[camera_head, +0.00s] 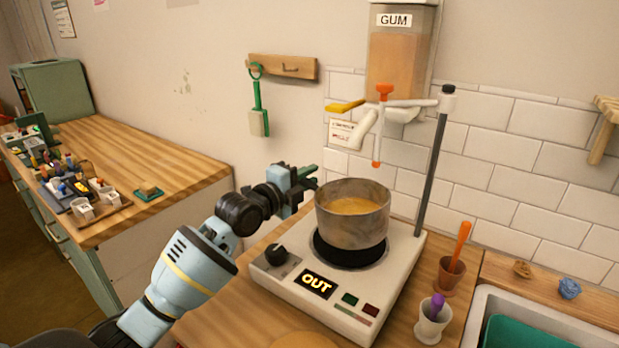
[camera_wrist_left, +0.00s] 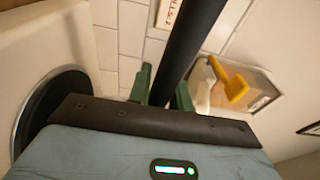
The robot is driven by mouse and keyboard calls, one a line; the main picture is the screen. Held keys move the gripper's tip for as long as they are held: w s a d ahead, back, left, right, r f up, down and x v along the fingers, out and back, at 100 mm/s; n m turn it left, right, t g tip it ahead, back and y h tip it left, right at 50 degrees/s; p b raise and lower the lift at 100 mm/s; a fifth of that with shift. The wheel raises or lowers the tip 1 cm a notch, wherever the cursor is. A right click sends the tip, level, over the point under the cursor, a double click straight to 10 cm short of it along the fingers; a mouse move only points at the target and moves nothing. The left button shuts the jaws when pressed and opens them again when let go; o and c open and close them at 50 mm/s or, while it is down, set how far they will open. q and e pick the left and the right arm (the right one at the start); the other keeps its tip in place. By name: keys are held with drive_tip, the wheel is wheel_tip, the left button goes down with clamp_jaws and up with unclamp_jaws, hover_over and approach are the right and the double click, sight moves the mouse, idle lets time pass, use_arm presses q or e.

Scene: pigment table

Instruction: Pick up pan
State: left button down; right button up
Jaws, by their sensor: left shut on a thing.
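The pan (camera_head: 352,222) is a round grey metal pot with amber liquid inside. It is upright over the dark burner of the hot plate (camera_head: 392,290); a dark band of burner shows below it, and I cannot tell whether they touch. My left gripper (camera_head: 308,180), with green fingertips, is at the pan's left rear side. In the left wrist view, the green fingertips (camera_wrist_left: 163,94) are on either side of a dark bar, which looks like the pan's handle (camera_wrist_left: 188,45). The gripper is shut on it. In the head view the handle is hidden. My right gripper is not in view.
A stand rod (camera_head: 434,170) rises behind the hot plate, with a GUM dispenser (camera_head: 400,60) above the pan. Two small cups, one brown (camera_head: 449,277) and one white (camera_head: 433,322), stand to the right, near a sink (camera_head: 485,305). A cluttered wooden bench (camera_head: 165,165) is at left.

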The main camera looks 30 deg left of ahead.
use_arm(q)
drive_tip(key=s+d+r, duration=0.1)
drive_tip(key=s+d, duration=0.1)
drive_tip(key=s, duration=1.1)
drive_tip(key=shift+s+d+r, duration=0.35)
drive_tip(key=shift+d+r, duration=0.05)
idle(0.4)
